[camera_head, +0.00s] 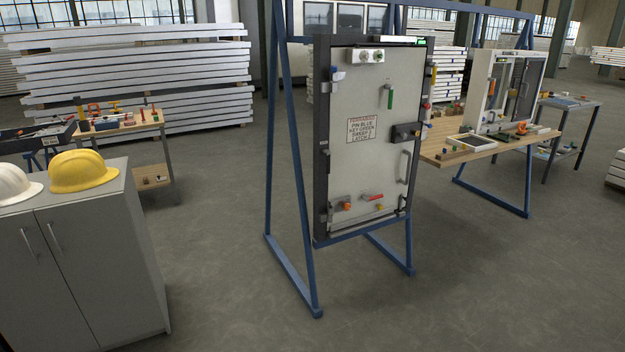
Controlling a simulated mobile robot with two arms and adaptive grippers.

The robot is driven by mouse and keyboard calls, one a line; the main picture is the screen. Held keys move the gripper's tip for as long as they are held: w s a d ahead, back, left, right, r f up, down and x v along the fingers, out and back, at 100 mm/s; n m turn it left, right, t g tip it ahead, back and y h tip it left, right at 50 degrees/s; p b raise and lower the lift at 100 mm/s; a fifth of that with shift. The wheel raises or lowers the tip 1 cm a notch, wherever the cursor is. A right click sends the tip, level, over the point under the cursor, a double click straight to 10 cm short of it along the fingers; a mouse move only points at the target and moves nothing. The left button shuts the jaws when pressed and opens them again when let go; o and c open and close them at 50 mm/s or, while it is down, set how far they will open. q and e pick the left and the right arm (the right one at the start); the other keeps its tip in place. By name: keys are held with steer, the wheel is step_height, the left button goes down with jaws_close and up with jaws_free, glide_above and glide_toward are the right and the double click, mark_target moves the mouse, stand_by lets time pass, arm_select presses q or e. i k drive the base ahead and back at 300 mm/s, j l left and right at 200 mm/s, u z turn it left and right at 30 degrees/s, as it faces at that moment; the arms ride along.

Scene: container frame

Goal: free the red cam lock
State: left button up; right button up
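A pale grey door panel (352,170) in a dark frame hangs upright on a blue stand. Near its bottom is a red lever-like part (373,197), and left of it a small red-orange part (347,206) on a grey plate. Another small red part (427,106) sits on the right frame edge. Which of these is the red cam lock is too small to tell. A green handle (390,97) is higher up, and a dark latch box (406,133) is at mid-height on the right. A sign with red lettering (361,129) is in the middle. Neither of my grippers shows.
A grey cabinet (100,270) with a white and a yellow hard hat (83,172) stands at the left front. A wooden bench (490,147) stands right of the door. The blue stand's feet (293,278) spread over the floor. Open floor (235,240) lies before the door.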

mark_target(365, 198)
steer(key=i+j+z, duration=0.2)
steer(key=i+z, duration=0.15)
steer(key=i+j+z, duration=0.35)
steer(key=i, duration=0.15)
steer(key=i+l+z, duration=0.1)
steer(key=i+z, duration=0.15)
steer(key=i, duration=2.1)
